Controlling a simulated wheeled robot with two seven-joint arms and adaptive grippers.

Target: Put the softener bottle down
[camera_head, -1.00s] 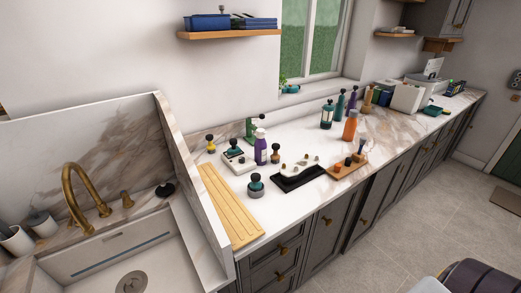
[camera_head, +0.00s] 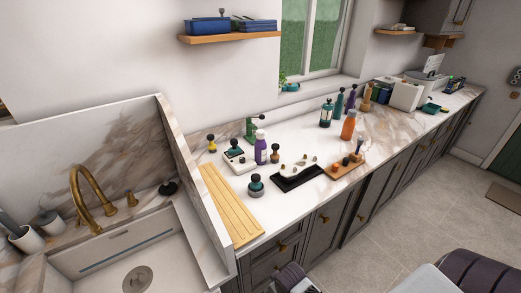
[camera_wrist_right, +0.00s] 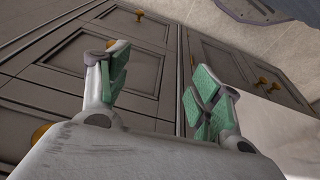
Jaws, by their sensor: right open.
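A purple bottle with a white top (camera_head: 260,147) stands upright on the counter, and an orange bottle with a dark cap (camera_head: 348,125) stands upright farther right. I cannot tell which bottle is the softener. My right gripper (camera_wrist_right: 160,75) shows in the right wrist view. Its green-padded fingers are apart with nothing between them, and it faces the grey cabinet fronts. In the head view, parts of my arm show at the bottom edge, but no fingers are clear there. My left gripper is not in view.
A white marble counter (camera_head: 223,228) holds a ribbed wooden board (camera_head: 231,205), a black tray (camera_head: 297,181), a small wooden board (camera_head: 343,168) and several dark-knobbed items. A sink with a brass tap (camera_head: 84,196) lies left, behind a raised marble edge. Grey cabinets (camera_head: 325,226) stand below; the floor is open.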

